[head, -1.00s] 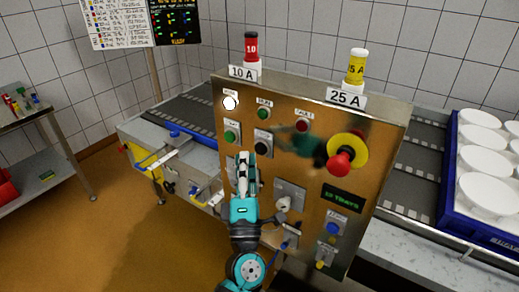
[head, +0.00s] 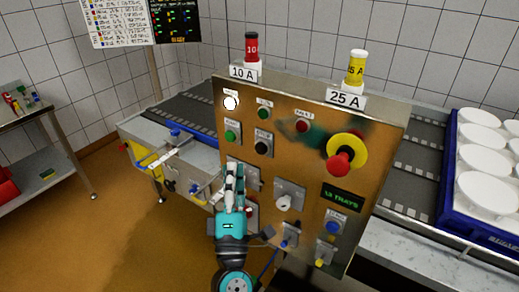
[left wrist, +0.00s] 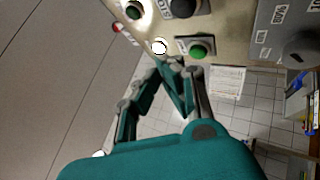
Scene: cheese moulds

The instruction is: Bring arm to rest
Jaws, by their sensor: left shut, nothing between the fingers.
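My left gripper (head: 234,172) is shut and empty. In the head view it points up in front of the lower left part of the brown control panel (head: 303,176). In the left wrist view its fingertips (left wrist: 172,64) meet just below a green button (left wrist: 198,50) and a lit white lamp (left wrist: 160,46). I cannot tell how far the fingertips are from the panel. My right gripper is not in view.
The panel carries a red emergency knob (head: 339,163) on a yellow ring and a display (head: 342,197). A conveyor (head: 412,160) runs behind it. A blue crate (head: 447,185) of white moulds stands right.

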